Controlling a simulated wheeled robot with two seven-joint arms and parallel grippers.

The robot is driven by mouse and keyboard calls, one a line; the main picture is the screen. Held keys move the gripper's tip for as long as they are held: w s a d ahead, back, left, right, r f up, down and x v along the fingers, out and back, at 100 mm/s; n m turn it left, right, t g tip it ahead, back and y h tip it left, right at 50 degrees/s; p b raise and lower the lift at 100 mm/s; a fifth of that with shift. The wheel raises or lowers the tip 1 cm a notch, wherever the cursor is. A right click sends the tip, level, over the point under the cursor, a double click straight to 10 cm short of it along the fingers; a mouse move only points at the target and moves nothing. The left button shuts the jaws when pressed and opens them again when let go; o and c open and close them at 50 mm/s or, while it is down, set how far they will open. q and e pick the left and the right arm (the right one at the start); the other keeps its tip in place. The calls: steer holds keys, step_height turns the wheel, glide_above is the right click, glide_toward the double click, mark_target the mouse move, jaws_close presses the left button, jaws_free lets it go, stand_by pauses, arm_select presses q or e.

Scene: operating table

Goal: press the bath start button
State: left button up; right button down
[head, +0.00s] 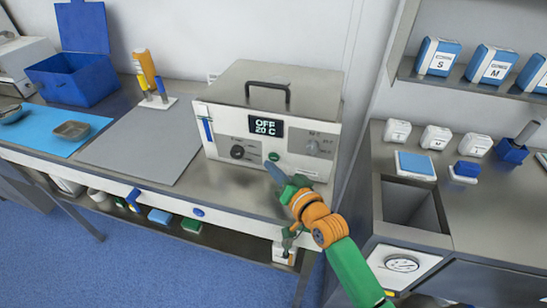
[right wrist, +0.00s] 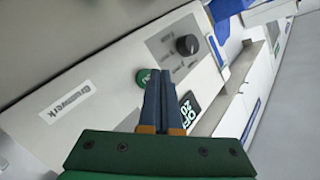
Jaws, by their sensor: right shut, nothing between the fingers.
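The bath (head: 270,115) is a grey and white box with a black top handle. Its display (head: 267,128) reads "OFF 20 C". In the right wrist view the shut fingers (right wrist: 162,75) point at the panel, with the green button (right wrist: 143,77) just left of the tips. I cannot tell whether they touch it. My left gripper is not in view.
A grey mat (head: 140,140) lies left of the bath, with a blue open box (head: 75,80) and a blue sheet with metal dishes beyond. On the right is a counter with a sunken basin (head: 410,204) and white containers. A shelf above it holds blue boxes.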

steer(key=shift+w, duration=0.1)
stand_by(0.6)
steer(key=shift+w+d, duration=0.15)
steer(key=shift+w, duration=0.2)
steer(key=shift+w+d+b, duration=0.1)
steer(key=shift+w+b, duration=0.2)
steer(key=shift+b, duration=0.1)
stand_by(0.4)
steer(key=shift+r, duration=0.1)
steer(key=shift+s+a+p, duration=0.2)
steer(key=shift+s+p, duration=0.4)
steer(key=shift+p, duration=0.25)
steer(key=shift+s, duration=0.15)
steer(key=s+p, duration=0.1)
steer(key=s, duration=0.1)
steer(key=s+a+p, duration=0.1)
steer(key=s+p, duration=0.1)
steer(key=shift+a, duration=0.2)
steer(key=shift+s+a+p, duration=0.15)
steer(key=shift+s+p, duration=0.15)
steer(key=shift+s, duration=0.1)
